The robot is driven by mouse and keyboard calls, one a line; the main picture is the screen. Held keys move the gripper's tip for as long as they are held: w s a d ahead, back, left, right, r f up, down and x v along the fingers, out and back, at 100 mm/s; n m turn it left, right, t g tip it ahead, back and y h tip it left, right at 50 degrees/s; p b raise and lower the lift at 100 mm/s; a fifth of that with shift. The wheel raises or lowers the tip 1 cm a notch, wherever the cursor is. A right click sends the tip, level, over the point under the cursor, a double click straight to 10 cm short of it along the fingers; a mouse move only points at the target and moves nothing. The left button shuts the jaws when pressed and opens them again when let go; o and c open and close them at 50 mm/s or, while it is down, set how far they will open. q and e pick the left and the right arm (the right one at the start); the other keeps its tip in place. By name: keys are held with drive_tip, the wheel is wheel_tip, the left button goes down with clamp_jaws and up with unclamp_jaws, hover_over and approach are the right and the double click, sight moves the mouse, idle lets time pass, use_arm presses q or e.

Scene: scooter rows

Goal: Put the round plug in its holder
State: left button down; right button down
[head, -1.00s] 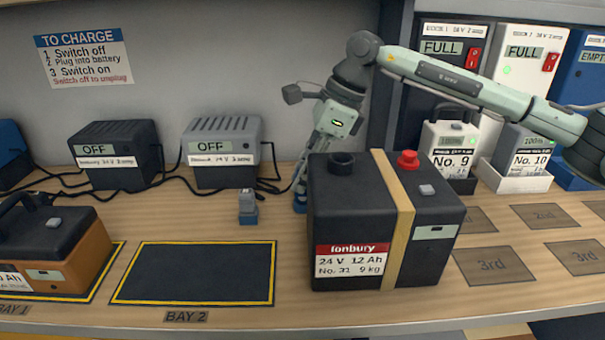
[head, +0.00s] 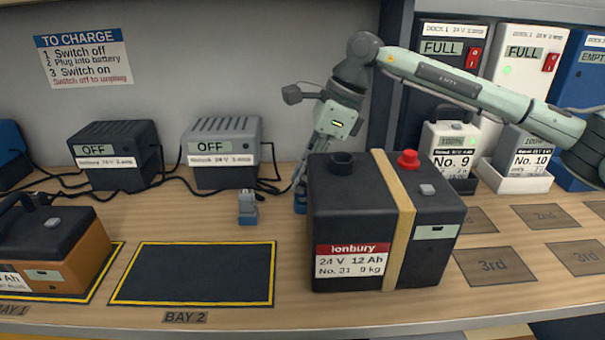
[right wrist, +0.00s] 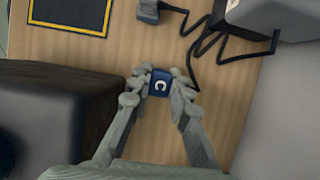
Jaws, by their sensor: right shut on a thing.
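My right gripper (head: 301,192) reaches down behind the left side of the large black battery (head: 343,220). In the right wrist view its fingers (right wrist: 160,82) are shut on a small blue piece with a white C-shaped mark (right wrist: 159,88), which I take to be the round plug. In the head view, blue (head: 300,206) shows low at the fingertips, at about bench level. I cannot tell plug from holder there, nor whether the plug is seated. A second, grey plug (head: 248,203) stands upright on a blue base to the left. My left gripper is not in view.
Two chargers marked OFF, one black (head: 115,155) and one grey (head: 222,152), stand at the back with loose black cables. The BAY 2 mat (head: 195,273) is empty. An orange-and-black battery (head: 55,245) sits in BAY 1. The strapped black battery stands close beside my gripper.

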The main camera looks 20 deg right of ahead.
drive_tip(key=shift+f+b, duration=0.65)
drive_tip(key=shift+f, duration=0.25)
drive_tip(key=c, duration=1.3)
unclamp_jaws()
drive_tip(key=shift+c, duration=0.2)
drive_tip(key=v, duration=0.7)
drive_tip(key=shift+r, duration=0.25)
drive_tip(key=shift+s, duration=0.1)
